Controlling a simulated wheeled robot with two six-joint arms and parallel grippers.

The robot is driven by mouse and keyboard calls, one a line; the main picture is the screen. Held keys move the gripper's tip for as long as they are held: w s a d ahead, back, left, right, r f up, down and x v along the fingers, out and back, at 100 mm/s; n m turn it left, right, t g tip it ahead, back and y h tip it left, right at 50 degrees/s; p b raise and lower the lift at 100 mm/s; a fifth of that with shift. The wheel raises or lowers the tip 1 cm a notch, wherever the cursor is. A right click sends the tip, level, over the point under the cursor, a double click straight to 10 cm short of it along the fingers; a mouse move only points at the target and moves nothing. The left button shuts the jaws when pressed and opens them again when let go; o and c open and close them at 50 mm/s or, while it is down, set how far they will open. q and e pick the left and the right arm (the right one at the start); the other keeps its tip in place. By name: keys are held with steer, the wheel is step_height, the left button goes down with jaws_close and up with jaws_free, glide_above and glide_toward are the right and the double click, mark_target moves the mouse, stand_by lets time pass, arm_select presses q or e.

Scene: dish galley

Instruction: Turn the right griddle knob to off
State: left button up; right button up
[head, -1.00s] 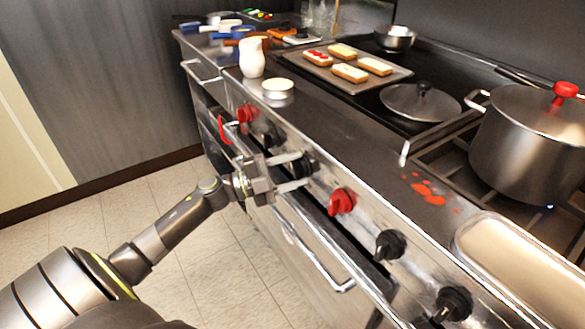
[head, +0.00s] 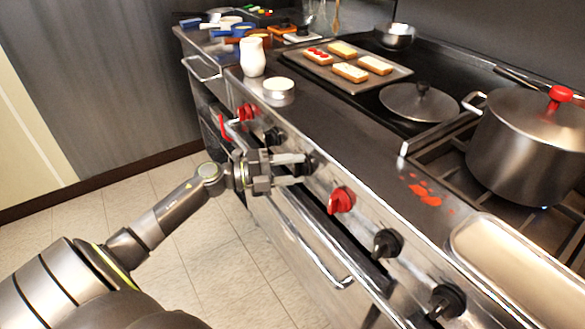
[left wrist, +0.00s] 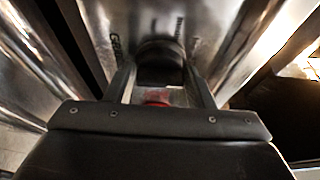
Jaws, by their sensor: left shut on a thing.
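A row of red and black knobs runs along the slanted steel front of the range. My left gripper (head: 301,169) is shut on a black knob (head: 309,164), the one just left of the middle red knob (head: 341,200). In the left wrist view this black knob (left wrist: 160,62) sits between the two fingers, with printed lettering on the steel panel beside it and a red mark below it. The fingers hide part of the knob, and I cannot read its setting. My right gripper is out of view.
Another black knob (head: 273,136) is close on the left; more black knobs (head: 387,243) are to the right. Bar handles (head: 330,275) stick out below. A tray (head: 392,76) of toast, a pan lid (head: 420,101) and a pot (head: 530,145) stand on top. The floor at left is clear.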

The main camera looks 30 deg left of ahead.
arm_select(q)
steer(key=o, duration=1)
steer(key=shift+c, duration=0.2)
steer(key=shift+s+a+f, duration=0.1)
steer(key=shift+s+a, duration=0.3)
steer(key=v, duration=1.6)
steer(key=shift+r+p, duration=0.2)
steer(key=shift+p, duration=0.25)
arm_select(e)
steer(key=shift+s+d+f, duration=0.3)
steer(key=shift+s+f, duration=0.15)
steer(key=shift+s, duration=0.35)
arm_select(q)
steer(key=shift+s+a, duration=0.1)
